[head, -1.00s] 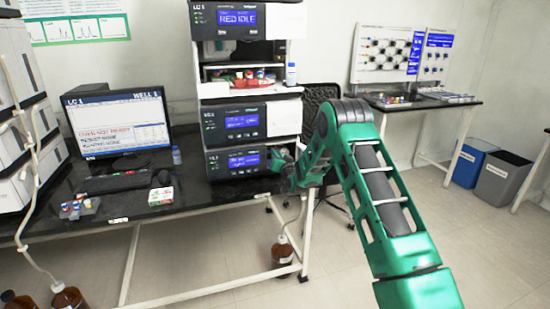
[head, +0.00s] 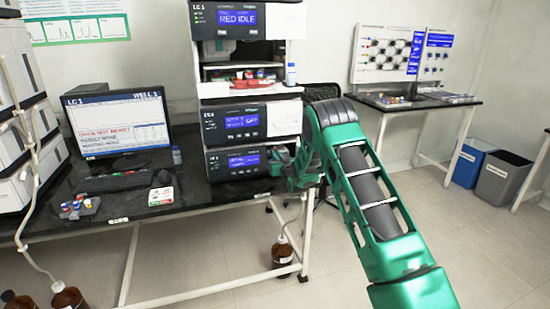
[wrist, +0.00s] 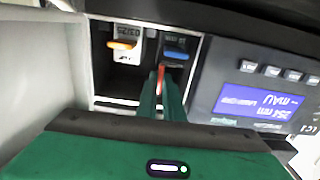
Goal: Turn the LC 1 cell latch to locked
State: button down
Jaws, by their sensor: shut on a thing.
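The LC 1 stack (head: 248,85) stands on the bench in the head view. My gripper is at the right side of its lowest module (head: 225,162), with the fingers hard to make out there. In the wrist view, the detector front appears upside down, with a lit display (wrist: 262,100). Beside the display is a recess with an orange tab (wrist: 121,45) and a blue tab (wrist: 176,55). My gripper (wrist: 162,82) reaches into the recess, its green fingers closed around a thin red piece (wrist: 161,78), apparently the cell latch. The latch's base and label are mostly hidden by the fingers.
A monitor (head: 118,122) and a small vial rack (head: 79,207) are on the bench to the left. Brown bottles (head: 282,253) stand on the floor below. A second table (head: 420,103) and two bins (head: 500,175) are at the right. Open floor lies between.

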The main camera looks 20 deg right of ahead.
jog(key=shift+s+f, duration=0.1)
jog(key=shift+f, duration=0.3)
jog(key=c, duration=1.9)
grip_release()
jog(key=shift+r, duration=0.2)
jog(key=s, duration=1)
jog(key=shift+s, duration=0.3)
